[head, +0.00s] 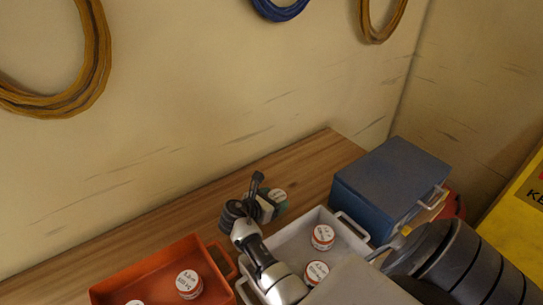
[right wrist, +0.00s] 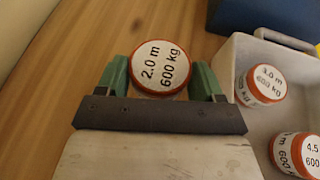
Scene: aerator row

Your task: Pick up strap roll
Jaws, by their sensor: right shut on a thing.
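My right gripper (head: 272,205) is over the wooden table, behind the grey bin in the head view. In the right wrist view its two green fingers (right wrist: 160,82) are closed on either side of a strap roll (right wrist: 162,68). The roll has a white top reading "2.0 m 600 kg" and an orange-red edge. In the head view the pale top of this roll (head: 279,195) shows just beyond the fingers, partly hidden by the gripper. Whether the roll touches the table is hard to tell. My left gripper is not in view.
A grey bin (head: 346,240) holds two more rolls, (head: 322,237) and (head: 317,272), close to my right forearm. An orange bin (head: 165,265) with rolls stands at left. A blue box (head: 385,180) with a handle stands at right. The table behind the bins (head: 165,225) is bare.

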